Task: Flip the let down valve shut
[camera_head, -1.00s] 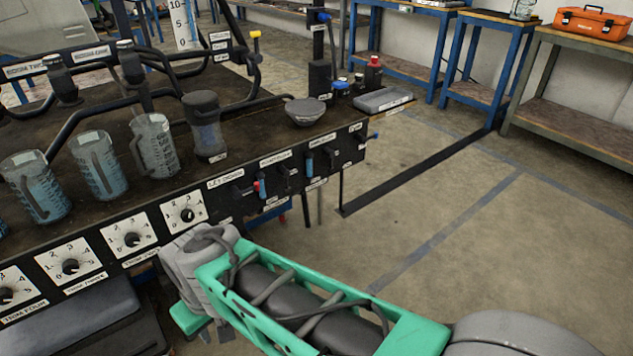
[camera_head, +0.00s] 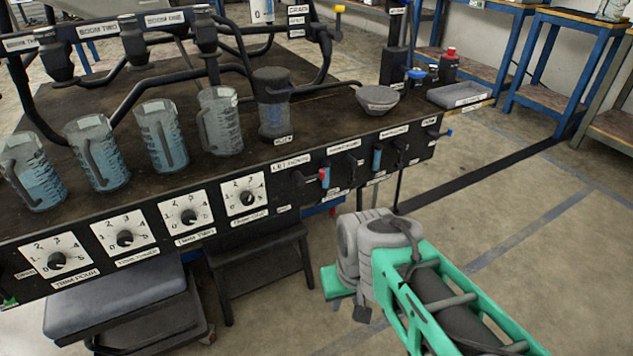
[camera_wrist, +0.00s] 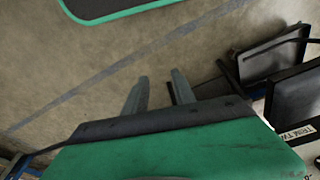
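The "LET DOWN" label (camera_head: 291,163) is on the front panel of the dark bench in the head view. Just below and right of it is a valve with a dark body and a lever with a red and blue grip (camera_head: 324,178). The lever's exact angle is too small to tell. My gripper (camera_head: 352,311) hangs in front of the bench, below and right of this valve and apart from it. In the wrist view, its two fingers (camera_wrist: 158,95) are spread with nothing between them, over bare floor. The valve does not show in the wrist view.
More valves, one with a blue lever (camera_head: 377,159), line the panel to the right. Several numbered dials (camera_head: 246,197) are to the left. Jugs (camera_head: 219,120) and a bowl (camera_head: 378,97) stand on top. A dark step (camera_head: 262,262) stands below the panel. Floor at right is open.

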